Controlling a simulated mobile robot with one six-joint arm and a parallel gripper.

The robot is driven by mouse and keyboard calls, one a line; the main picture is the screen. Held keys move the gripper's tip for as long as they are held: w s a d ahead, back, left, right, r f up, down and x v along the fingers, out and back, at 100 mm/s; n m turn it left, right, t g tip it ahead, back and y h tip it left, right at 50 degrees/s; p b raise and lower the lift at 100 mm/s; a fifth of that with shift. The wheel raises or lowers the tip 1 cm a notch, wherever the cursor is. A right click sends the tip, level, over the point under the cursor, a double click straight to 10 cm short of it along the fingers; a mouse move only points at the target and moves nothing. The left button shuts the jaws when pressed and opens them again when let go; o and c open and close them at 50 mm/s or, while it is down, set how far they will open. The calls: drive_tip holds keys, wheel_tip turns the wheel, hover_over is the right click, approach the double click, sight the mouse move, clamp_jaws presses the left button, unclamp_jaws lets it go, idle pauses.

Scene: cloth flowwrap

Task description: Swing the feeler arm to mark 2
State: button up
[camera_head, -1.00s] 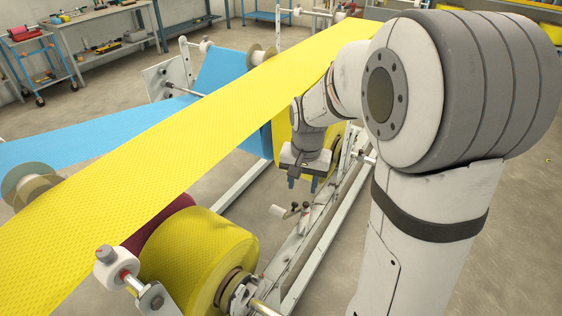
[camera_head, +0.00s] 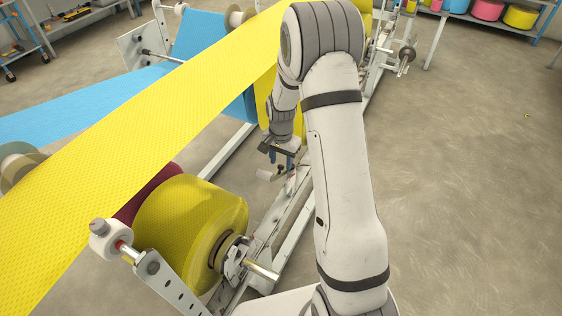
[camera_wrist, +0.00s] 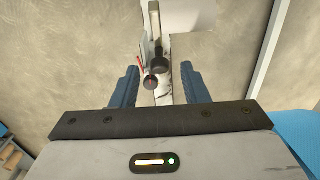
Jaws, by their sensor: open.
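My gripper (camera_head: 281,159) is open and points down beside the machine frame, close above a small lever assembly. In the wrist view its two blue fingers (camera_wrist: 159,70) stand apart, with a black knob (camera_wrist: 161,63) on a grey bar between or just beyond them. This bar (camera_wrist: 155,24) looks like the feeler arm. A smaller dark knob with a red mark (camera_wrist: 151,83) sits nearer the palm. I cannot read any marks.
A yellow web (camera_head: 130,105) runs overhead to the left of my arm, above a blue web (camera_head: 70,108). A large yellow roll (camera_head: 185,225) stands in front. The metal frame rail (camera_head: 272,220) runs beneath my gripper. Open floor (camera_head: 470,190) lies to the right.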

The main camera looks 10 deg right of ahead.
drive_tip(key=shift+f, duration=0.65)
clamp_jaws()
